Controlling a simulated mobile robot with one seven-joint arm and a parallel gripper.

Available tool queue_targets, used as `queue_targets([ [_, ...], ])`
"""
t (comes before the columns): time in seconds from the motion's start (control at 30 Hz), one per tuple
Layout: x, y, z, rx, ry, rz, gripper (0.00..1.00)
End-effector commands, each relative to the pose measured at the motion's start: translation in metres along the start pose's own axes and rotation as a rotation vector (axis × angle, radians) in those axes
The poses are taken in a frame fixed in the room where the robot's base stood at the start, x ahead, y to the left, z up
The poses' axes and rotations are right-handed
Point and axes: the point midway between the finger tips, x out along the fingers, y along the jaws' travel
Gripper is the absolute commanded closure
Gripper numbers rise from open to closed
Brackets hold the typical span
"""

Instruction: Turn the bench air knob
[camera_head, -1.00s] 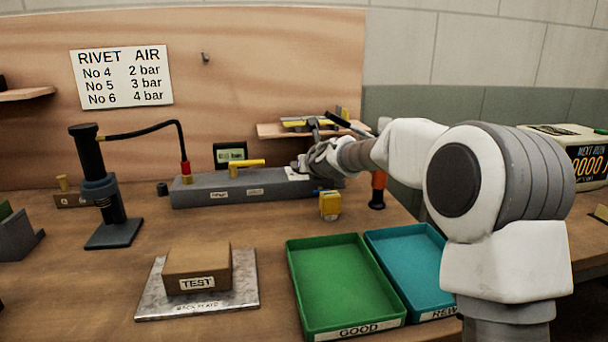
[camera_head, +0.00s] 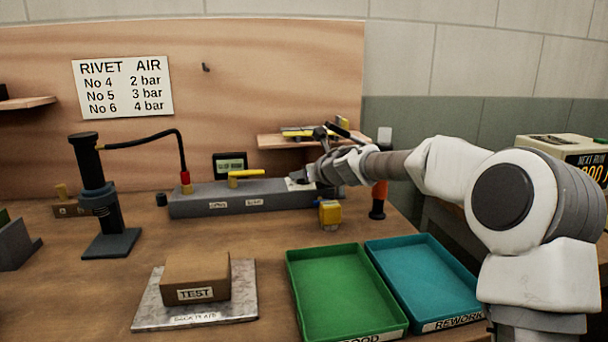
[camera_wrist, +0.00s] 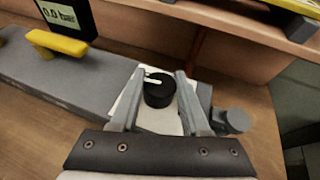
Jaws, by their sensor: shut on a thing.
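The air knob (camera_wrist: 159,94) is a round black knob with a white pointer line. It stands on a white plate (camera_wrist: 161,121) at the right end of the grey bench air block (camera_head: 228,205). My gripper (camera_wrist: 160,75) has one finger on each side of the knob and is shut on it. The pointer line points to the left in the wrist view. In the head view, my gripper (camera_head: 304,177) covers most of the knob. A small dark display (camera_wrist: 66,12) behind the block reads 0.0 in the wrist view; it also shows in the head view (camera_head: 230,165).
A yellow lever (camera_wrist: 56,43) lies on the block, left of my gripper. A shelf (camera_head: 280,142) with tools is close behind. A yellow item (camera_head: 330,213) and an orange-black tool (camera_head: 378,198) stand nearby. Green (camera_head: 302,296) and teal (camera_head: 385,277) trays lie in front.

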Motion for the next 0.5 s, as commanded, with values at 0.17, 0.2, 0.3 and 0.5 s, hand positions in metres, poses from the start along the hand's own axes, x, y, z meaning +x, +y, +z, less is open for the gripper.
queue_targets([
  [0.17,0.0002,-0.0005,-0.0002,0.000,0.000,-0.001,1.00],
  [0.2,0.0002,-0.0005,-0.0002,0.000,0.000,-0.001,1.00],
  [0.3,0.0002,-0.0003,-0.0002,0.001,0.000,-0.001,0.40],
  [0.5,0.0002,-0.0001,-0.0002,0.000,0.000,-0.001,0.24],
])
